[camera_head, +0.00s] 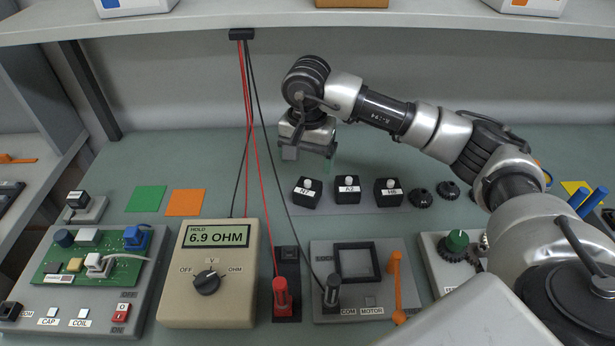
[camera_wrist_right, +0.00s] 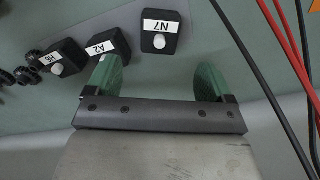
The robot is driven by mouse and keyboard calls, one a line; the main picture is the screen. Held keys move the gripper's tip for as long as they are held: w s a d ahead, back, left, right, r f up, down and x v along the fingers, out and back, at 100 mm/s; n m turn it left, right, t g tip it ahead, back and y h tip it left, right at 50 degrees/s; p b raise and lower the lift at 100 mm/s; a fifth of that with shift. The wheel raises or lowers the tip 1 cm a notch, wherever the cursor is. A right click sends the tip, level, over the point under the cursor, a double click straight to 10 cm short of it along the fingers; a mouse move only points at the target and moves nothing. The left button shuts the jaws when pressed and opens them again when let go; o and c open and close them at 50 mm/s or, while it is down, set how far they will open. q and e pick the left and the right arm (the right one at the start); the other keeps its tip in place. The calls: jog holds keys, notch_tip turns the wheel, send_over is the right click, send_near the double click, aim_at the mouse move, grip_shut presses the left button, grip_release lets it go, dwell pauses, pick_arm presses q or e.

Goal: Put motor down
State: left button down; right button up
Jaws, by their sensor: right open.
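Three black block motors with white knobs stand in a row on a grey strip: N7 (camera_head: 306,196), A2 (camera_head: 347,192) and H6 (camera_head: 388,195). In the wrist view, N7 (camera_wrist_right: 160,42), A2 (camera_wrist_right: 108,50) and H6 (camera_wrist_right: 68,62) also show. My right gripper (camera_head: 309,157) is open and empty, behind and above N7. In the wrist view its two green-padded fingers (camera_wrist_right: 157,82) are apart with nothing between them, and N7 lies just beyond them. The test station (camera_head: 330,311) marked MOTOR has an empty square frame (camera_head: 357,262). My left gripper is not in view.
A multimeter (camera_head: 210,265) reads 6.9 OHM. Red and black leads hang from a shelf clip (camera_head: 241,34) just left of my right gripper. Green (camera_head: 146,199) and orange (camera_head: 185,202) squares lie at left, near a circuit board (camera_head: 100,255). Black round parts (camera_head: 419,197) sit right of H6.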

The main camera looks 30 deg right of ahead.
aim_at(307, 182)
jog(key=shift+r, duration=1.7)
dwell(0.8)
